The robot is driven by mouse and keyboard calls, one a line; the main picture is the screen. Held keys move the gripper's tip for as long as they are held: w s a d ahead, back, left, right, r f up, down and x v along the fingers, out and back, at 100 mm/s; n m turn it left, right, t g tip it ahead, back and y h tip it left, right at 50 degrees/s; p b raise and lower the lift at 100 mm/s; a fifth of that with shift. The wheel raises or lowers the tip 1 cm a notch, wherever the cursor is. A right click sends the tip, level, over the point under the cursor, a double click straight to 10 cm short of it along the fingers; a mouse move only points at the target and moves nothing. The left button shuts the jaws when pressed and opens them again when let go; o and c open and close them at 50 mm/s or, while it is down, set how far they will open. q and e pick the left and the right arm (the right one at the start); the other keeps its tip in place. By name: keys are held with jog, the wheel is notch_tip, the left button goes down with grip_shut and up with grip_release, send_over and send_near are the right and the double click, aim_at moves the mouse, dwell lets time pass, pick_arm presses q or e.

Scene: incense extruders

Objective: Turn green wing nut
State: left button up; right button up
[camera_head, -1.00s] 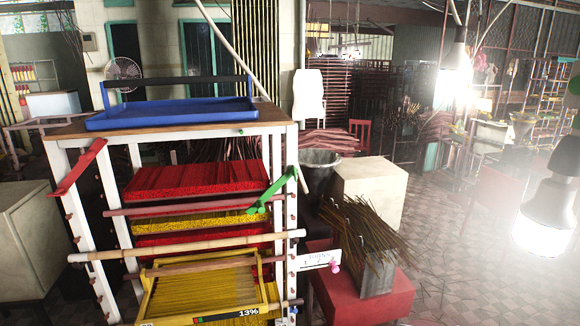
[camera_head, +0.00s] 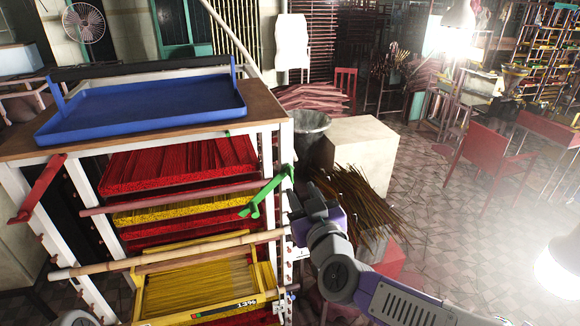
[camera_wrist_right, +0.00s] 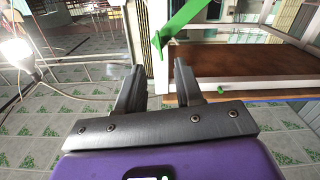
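A long green winged piece (camera_head: 266,192), which looks like the green wing nut, sits on the right front post of the white rack (camera_head: 283,150). It also shows in the right wrist view (camera_wrist_right: 184,22), above and just beyond the fingertips. A small green knob (camera_head: 228,134) is on the rack's top edge; a small green knob also shows in the wrist view (camera_wrist_right: 221,91). My right gripper (camera_head: 308,192) is just right of and below the winged piece. Its fingers (camera_wrist_right: 159,78) are apart with nothing between them. My left gripper is not in view.
A blue tray (camera_head: 140,112) sits on the rack's top. A red lever (camera_head: 40,190) is on the left post. A bamboo pole (camera_head: 165,254) crosses the front. Incense bundles (camera_head: 362,200) and a pale box (camera_head: 362,150) stand to the right, with open tiled floor beyond.

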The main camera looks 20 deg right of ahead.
aim_at(292, 175)
jog(key=shift+w+a, duration=0.1)
jog(key=shift+w, duration=3.45)
jog(key=shift+c, duration=0.3)
grip_shut()
